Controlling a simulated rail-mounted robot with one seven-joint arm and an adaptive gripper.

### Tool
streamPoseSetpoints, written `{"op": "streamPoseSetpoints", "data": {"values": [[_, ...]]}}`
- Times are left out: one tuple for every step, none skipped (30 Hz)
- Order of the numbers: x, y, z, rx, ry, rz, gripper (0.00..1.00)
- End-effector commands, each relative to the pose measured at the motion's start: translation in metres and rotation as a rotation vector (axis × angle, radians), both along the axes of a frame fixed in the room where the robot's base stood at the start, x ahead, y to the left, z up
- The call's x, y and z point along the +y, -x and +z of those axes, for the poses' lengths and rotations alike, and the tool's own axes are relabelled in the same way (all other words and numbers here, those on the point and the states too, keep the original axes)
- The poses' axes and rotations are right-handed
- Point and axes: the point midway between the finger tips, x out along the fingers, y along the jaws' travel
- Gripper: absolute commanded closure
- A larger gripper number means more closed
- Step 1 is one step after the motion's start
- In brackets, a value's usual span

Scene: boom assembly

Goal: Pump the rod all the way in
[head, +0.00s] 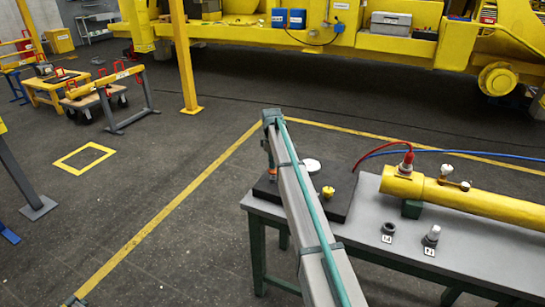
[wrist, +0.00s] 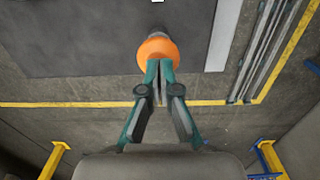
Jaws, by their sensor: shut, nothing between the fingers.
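My gripper (wrist: 160,68) is shut and empty in the wrist view. Its teal fingertips lie over or against an orange round part (wrist: 158,50); I cannot tell whether they touch it. A small dark piece sticks out beyond the orange part. In the head view an orange part (head: 271,175) shows beside the end of my arm, which hides most of this spot. A yellow cylinder (head: 470,202) lies on the grey bench, with a red hose (head: 385,152) and a blue hose (head: 450,151) near its left end. The cylinder's right end is cut off, and I see no rod.
The grey bench (head: 400,262) carries a dark plate (head: 335,210) with a yellow knob (head: 328,193) and a white disc (head: 312,165). Two small fittings (head: 388,230) (head: 431,236) stand in front of the cylinder. Open floor lies left; a yellow post (head: 184,60) stands behind.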

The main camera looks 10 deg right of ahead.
Motion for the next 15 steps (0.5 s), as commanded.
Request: {"op": "streamPoseSetpoints", "data": {"values": [[0.000, 0.000, -0.001, 0.000, 0.000, 0.000, 1.00], [0.000, 0.000, -0.002, 0.000, 0.000, 0.000, 1.00], [0.000, 0.000, -0.002, 0.000, 0.000, 0.000, 1.00], [0.000, 0.000, -0.002, 0.000, 0.000, 0.000, 1.00], [0.000, 0.000, -0.002, 0.000, 0.000, 0.000, 1.00], [0.000, 0.000, -0.002, 0.000, 0.000, 0.000, 1.00], [0.000, 0.000, -0.002, 0.000, 0.000, 0.000, 1.00], [0.000, 0.000, -0.002, 0.000, 0.000, 0.000, 1.00], [0.000, 0.000, -0.002, 0.000, 0.000, 0.000, 1.00], [0.000, 0.000, -0.002, 0.000, 0.000, 0.000, 1.00], [0.000, 0.000, -0.003, 0.000, 0.000, 0.000, 1.00], [0.000, 0.000, -0.005, 0.000, 0.000, 0.000, 1.00], [0.000, 0.000, -0.009, 0.001, -0.001, 0.000, 1.00], [0.000, 0.000, -0.013, 0.001, 0.000, 0.000, 1.00], [0.000, 0.000, -0.019, 0.001, 0.000, 0.000, 1.00]]}}
